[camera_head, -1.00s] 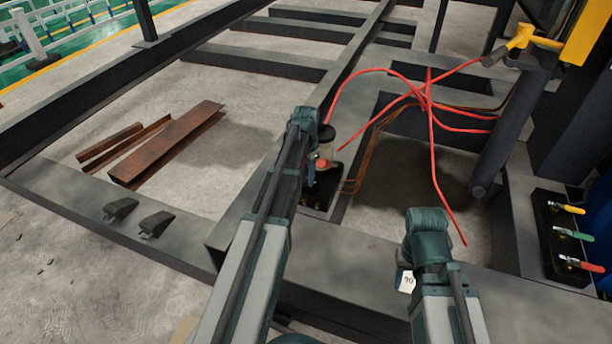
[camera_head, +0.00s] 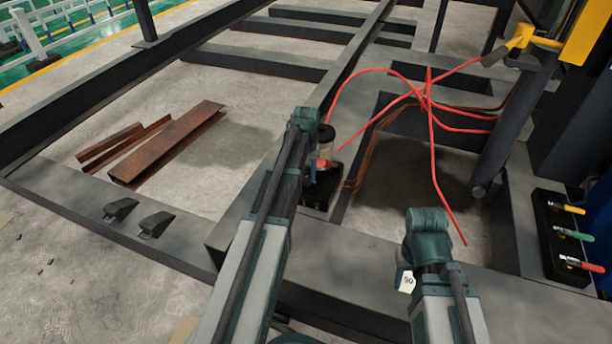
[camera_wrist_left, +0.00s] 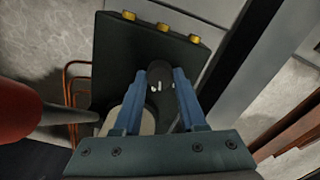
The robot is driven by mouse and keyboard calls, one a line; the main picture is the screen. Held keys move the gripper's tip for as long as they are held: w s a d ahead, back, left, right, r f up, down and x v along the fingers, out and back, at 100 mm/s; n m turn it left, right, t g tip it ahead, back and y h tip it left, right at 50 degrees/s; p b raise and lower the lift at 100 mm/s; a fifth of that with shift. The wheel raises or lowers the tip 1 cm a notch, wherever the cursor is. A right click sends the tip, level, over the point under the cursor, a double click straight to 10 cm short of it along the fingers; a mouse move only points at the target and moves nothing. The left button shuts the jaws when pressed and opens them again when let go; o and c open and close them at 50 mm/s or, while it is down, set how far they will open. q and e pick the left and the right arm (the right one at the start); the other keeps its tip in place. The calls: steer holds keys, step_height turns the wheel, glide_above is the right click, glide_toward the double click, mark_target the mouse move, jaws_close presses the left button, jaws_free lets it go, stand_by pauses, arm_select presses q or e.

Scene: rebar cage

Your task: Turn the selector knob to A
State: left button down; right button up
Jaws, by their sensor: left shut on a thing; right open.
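The selector knob (camera_wrist_left: 160,88) is a dark round-ended piece with small white marks, on a black control box (camera_wrist_left: 126,56) in the left wrist view. My left gripper (camera_wrist_left: 158,92) has its two blue fingers on either side of the knob, shut on it. Which letter the knob points to cannot be read. In the head view the black box (camera_head: 322,197) stands on the steel frame, with the knob hidden behind my left arm. My right arm is at the lower right of the head view; its gripper fingers are hidden.
Red cables (camera_head: 432,110) run over the frame opening. A box with coloured valve handles (camera_head: 548,235) is at the right. Rusty steel pieces (camera_head: 172,143) lie on the floor at left.

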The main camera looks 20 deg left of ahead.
mark_target(306, 179)
arm_select(q)
steer(key=shift+n, duration=0.7)
steer(key=shift+c, duration=2.3)
jaws_free()
steer(key=shift+r, duration=0.15)
arm_select(e)
steer(key=shift+r, duration=0.15)
arm_select(q)
step_height(306, 179, up, 14)
steer(key=p, duration=1.3)
steer(key=shift+f+p, duration=0.2)
steer(key=shift+p, duration=0.2)
arm_select(e)
step_height(306, 179, up, 14)
steer(key=shift+f, duration=0.2)
steer(key=shift+d, duration=0.1)
